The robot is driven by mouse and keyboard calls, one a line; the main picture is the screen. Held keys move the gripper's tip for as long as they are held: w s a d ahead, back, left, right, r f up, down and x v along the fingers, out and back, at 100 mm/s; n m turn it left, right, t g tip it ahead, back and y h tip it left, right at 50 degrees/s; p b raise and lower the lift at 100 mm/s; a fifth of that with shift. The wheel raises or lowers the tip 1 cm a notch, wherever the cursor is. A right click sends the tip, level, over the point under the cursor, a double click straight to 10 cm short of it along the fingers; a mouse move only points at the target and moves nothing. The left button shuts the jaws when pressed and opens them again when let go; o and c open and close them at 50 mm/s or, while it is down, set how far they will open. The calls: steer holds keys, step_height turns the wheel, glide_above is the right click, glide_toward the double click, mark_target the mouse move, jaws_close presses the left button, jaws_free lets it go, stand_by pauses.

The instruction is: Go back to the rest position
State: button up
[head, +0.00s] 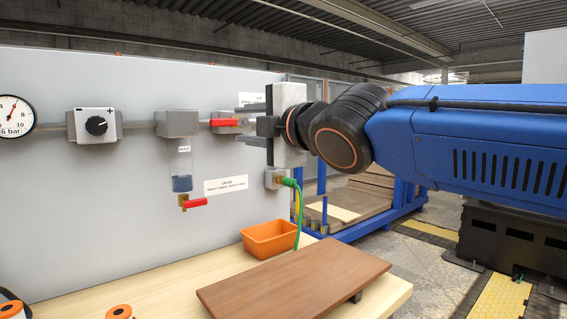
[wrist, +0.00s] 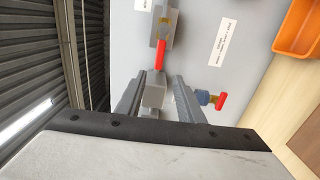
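My gripper (head: 246,124) is at the end of my blue arm, in front of the grey wall panel (head: 70,215) in the head view. Its two fingers are apart, one above the other, close to a valve with a red lever (head: 226,122). In the wrist view my gripper (wrist: 158,92) also shows its fingers apart, with a grey fitting and the red lever (wrist: 160,54) seen beyond and between them. I see nothing held. I cannot tell whether a finger touches the valve.
A gauge (head: 14,114), a regulator knob (head: 96,125) and a filter bowl (head: 182,184) are on the panel. Below are an orange bin (head: 270,239), a brown board (head: 293,282) and a wooden table (head: 165,280). A green hose (head: 299,205) hangs below my gripper.

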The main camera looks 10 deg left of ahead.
steer(key=w+d+f+m+h, duration=0.1)
steer(key=d+f+m+h, duration=0.55)
steer(key=d+f, duration=0.75)
steer(key=w+d+f+m+h, duration=0.2)
steer(key=d+f+m+h, duration=0.2)
steer(key=d+f+m, duration=0.95)
steer(key=s+d+f+m+g+h, duration=0.3)
steer(key=s+d+f+m+g, duration=0.4)
steer(key=s+d+f, duration=1.2)
steer(key=shift+s+d+m, duration=0.35)
steer(key=shift+s+m, duration=0.1)
steer(key=shift+m, duration=0.05)
